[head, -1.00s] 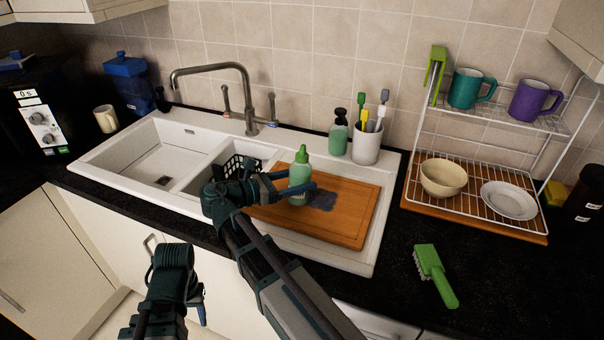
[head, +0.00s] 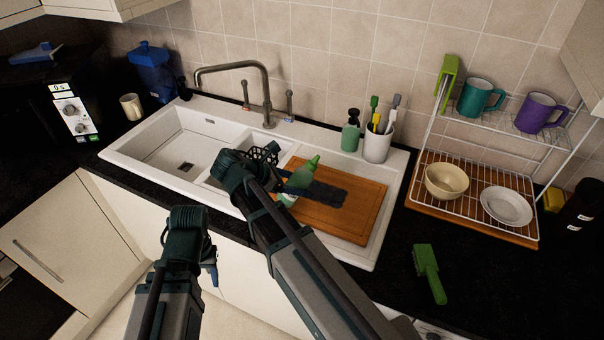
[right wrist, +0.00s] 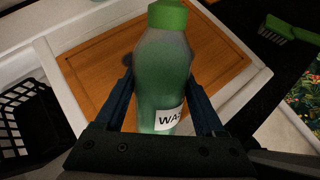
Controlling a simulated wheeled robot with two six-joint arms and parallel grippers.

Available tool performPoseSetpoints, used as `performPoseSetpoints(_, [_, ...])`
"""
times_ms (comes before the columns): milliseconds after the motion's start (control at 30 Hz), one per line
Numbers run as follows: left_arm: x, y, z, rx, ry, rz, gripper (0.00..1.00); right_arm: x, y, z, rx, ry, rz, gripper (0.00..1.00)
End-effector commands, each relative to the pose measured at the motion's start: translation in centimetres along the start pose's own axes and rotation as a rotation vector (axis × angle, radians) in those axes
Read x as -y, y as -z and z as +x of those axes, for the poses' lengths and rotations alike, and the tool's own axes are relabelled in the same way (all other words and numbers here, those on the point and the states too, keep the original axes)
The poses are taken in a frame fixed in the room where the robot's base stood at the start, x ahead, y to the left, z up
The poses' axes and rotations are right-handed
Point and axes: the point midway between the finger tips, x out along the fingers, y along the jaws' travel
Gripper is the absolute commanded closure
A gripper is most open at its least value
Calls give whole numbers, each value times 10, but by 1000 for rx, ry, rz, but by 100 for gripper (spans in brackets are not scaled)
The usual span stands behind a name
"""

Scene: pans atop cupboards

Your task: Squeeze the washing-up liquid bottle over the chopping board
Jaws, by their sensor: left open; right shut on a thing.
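The washing-up liquid bottle (head: 302,174) is green with a green cap and is tilted, its cap toward the upper right over the chopping board. My right gripper (head: 300,186) is shut around its body. In the right wrist view the bottle (right wrist: 164,75) sits between both fingers, with part of its label showing. My left gripper (head: 211,268) is open and empty, low in front of the cupboards, away from the board.
A black basket (head: 264,152) sits in the sink beside the board. Behind stand the tap (head: 266,95), a soap dispenser (head: 351,132) and a brush cup (head: 377,146). A dish rack (head: 475,205) and green brush (head: 428,272) are at right.

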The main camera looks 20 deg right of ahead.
Motion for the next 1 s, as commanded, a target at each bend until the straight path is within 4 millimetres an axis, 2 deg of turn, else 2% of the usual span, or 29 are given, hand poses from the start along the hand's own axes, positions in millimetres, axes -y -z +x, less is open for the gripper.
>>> performPoseSetpoints(33, [1, -1, -12, 0, 0, 0, 50, 0, -4, -6, -29, 1, 1, 100])
performPoseSetpoints(467, [6, -4, -61, 0, 0, 1, 50, 0, 13, -29, -370, 1, 2, 100])
performPoseSetpoints(667, [6, -3, -58, 0, 0, 1, 50, 1, 36, -18, -619, 3, 6, 100])
performPoseSetpoints(900, [4, -2, -38, 0, 0, 0, 50, 0, 63, -5, -920, 2, 5, 100])
performPoseSetpoints(933, [4, -2, -41, 0, 0, 0, 50, 0, 61, -9, -924, 1, 2, 32])
performPoseSetpoints(1000, [4, -3, -44, 0, 0, 0, 50, 0, 60, -11, -917, 0, -1, 45])
